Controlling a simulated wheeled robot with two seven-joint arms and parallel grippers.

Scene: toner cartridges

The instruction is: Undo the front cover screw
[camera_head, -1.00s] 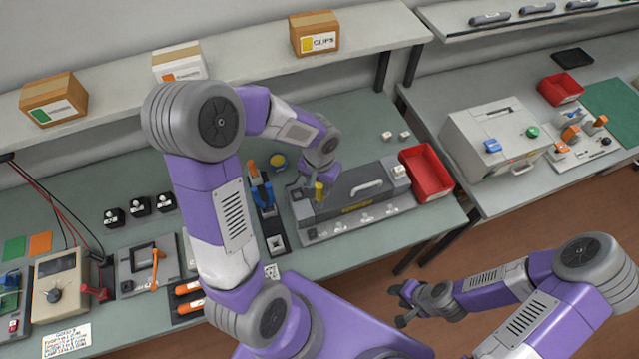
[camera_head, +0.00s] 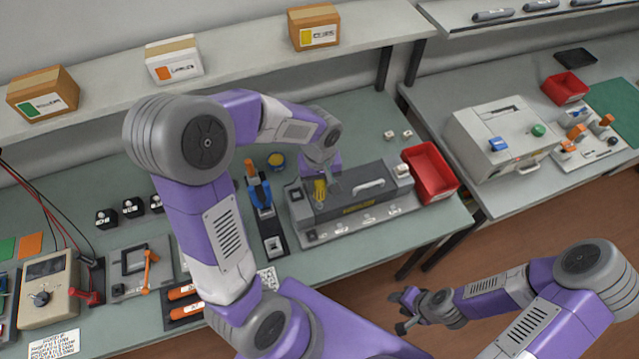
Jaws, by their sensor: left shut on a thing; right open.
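A dark grey toner cartridge (camera_head: 352,204) with a white handle (camera_head: 369,185) lies in a light grey fixture (camera_head: 370,224) on the green bench. My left gripper (camera_head: 320,181) is over the cartridge's left end, shut on a yellow-handled tool (camera_head: 320,192), which looks like a screwdriver. The tool stands about upright. Its tip and the cover screw are too small or hidden to make out, so I cannot tell whether they touch. My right gripper (camera_head: 403,311) is open and empty, low over the floor at the front right.
A red bin (camera_head: 430,172) stands just right of the fixture. A blue and orange tool stand (camera_head: 259,193) is close on its left. A tan meter (camera_head: 48,288) and black pieces sit further left. A white machine (camera_head: 504,140) stands on the right bench. A shelf with boxes runs behind.

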